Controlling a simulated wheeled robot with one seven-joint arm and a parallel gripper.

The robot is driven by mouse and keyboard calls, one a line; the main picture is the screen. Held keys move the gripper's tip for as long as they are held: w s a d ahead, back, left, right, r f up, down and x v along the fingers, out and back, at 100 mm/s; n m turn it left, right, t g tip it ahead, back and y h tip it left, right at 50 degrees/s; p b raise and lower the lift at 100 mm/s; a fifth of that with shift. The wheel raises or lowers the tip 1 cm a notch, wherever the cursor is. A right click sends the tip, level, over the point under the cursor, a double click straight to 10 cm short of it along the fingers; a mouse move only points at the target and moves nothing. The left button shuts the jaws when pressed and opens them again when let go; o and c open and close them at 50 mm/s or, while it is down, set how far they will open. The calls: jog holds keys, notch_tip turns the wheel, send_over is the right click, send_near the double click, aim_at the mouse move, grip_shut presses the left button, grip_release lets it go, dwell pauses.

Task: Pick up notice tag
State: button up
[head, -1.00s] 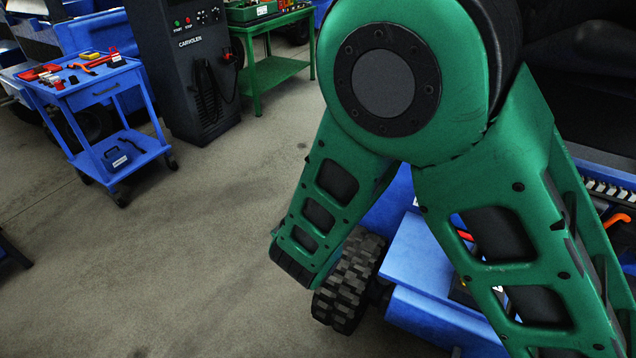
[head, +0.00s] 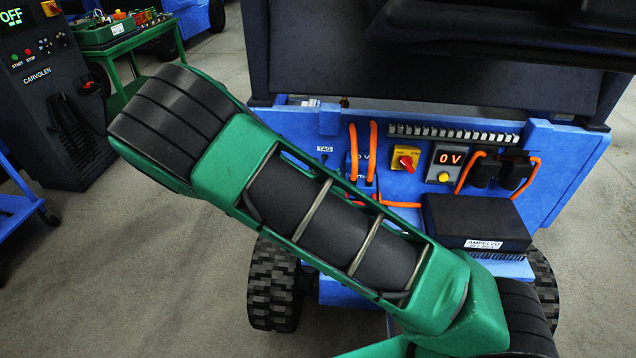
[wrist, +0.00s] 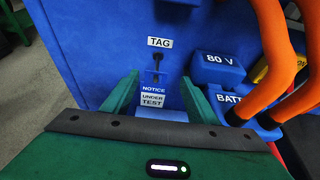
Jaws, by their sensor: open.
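The notice tag (wrist: 153,97) shows in the wrist view as a small blue and white plate reading "NOTICE UNDER TEST". It hangs below a black peg (wrist: 157,62) on a blue panel, under a white "TAG" label (wrist: 159,42). My gripper (wrist: 159,80) is open, its two green fingers pointing at the panel on either side of the tag in the picture. The tag's lower edge is cut off by my gripper's body. I cannot tell whether either finger touches it. In the head view the label (head: 325,149) shows, but my arm hides the tag and gripper.
Right of the tag are a blue "80 V" battery connector (wrist: 218,69) and thick orange cables (wrist: 275,45). Open floor lies left.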

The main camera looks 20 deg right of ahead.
jog(key=shift+a+f+x, duration=0.1)
jog(key=shift+a+x, duration=0.05)
jog(key=shift+x, duration=0.8)
jog(key=shift+a+f+x, duration=0.1)
jog(key=shift+a+x, duration=0.05)
jog(key=shift+x, duration=0.8)
jog(key=shift+a+f+x, duration=0.1)
jog(key=shift+x, duration=0.8)
jog(key=shift+r, duration=0.1)
jog(key=c, duration=1.1)
